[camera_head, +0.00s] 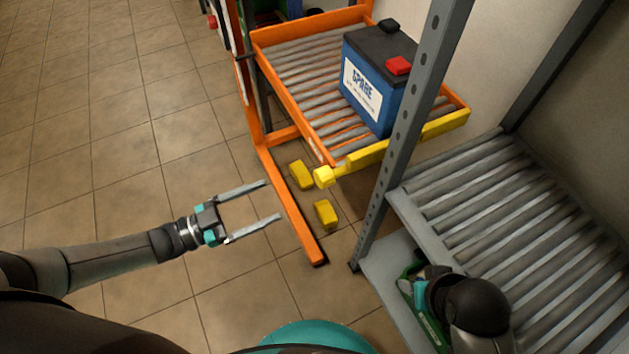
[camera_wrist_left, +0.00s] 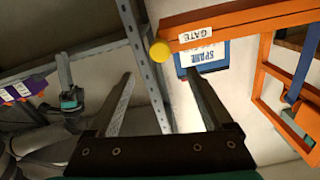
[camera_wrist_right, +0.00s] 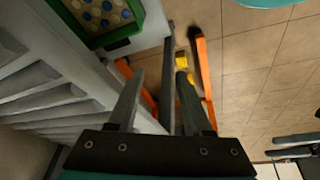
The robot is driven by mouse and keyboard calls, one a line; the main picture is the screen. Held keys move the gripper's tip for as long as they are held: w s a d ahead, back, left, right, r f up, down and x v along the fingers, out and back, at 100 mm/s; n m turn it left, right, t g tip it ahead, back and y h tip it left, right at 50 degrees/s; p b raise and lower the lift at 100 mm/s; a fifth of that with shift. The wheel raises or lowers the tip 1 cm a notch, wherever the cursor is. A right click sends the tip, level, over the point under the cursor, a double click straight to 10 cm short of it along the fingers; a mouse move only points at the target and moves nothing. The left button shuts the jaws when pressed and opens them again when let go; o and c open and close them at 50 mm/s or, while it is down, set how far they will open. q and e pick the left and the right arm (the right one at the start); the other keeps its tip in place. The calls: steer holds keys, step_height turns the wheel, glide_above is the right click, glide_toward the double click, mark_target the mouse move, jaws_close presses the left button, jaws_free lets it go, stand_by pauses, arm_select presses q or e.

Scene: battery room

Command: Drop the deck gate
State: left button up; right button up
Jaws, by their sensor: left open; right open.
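The orange roller deck (camera_head: 262,37) carries a blue SPARE battery (camera_head: 371,85) with a black top and red cap. A yellow gate bar (camera_head: 440,127) runs along the deck's near end, with a round yellow knob (camera_head: 323,177) at its left end. A GATE label (camera_wrist_left: 195,34) and the knob (camera_wrist_left: 160,52) show in the left wrist view. My left gripper (camera_head: 272,200) is open and empty, left of the knob and apart from it; its fingers point toward it. My right gripper (camera_wrist_right: 160,75) is open and empty beside the grey rack; in the head view its arm partly hides it.
A grey rack with rollers (camera_head: 500,205) and a perforated post (camera_head: 410,110) stands right of the deck. An orange leg (camera_head: 290,205) runs along the floor, with yellow blocks (camera_head: 326,213) beside it. A green tray (camera_wrist_right: 122,40) lies on the rack's lower shelf. Tiled floor at left is clear.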

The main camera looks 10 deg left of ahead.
mark_target(317, 180)
arm_select(q)
steer(key=b+x, duration=0.2)
steer(key=x, duration=0.8)
steer(key=shift+w+d+f, duration=0.1)
steer(key=shift+w+d, duration=0.05)
steer(key=shift+d, duration=0.15)
steer(key=shift+x, duration=0.85)
arm_select(e)
steer(key=shift+t+y, duration=0.3)
steer(key=shift+t, duration=0.6)
steer(key=shift+w+a+r, duration=0.2)
steer(key=shift+r, duration=0.4)
steer(key=shift+w+a+r, duration=0.2)
steer(key=shift+a+r, duration=0.05)
steer(key=shift+r, duration=0.35)
steer(key=shift+w+a+r, duration=0.2)
steer(key=shift+r, duration=0.4)
arm_select(q)
jaws_close()
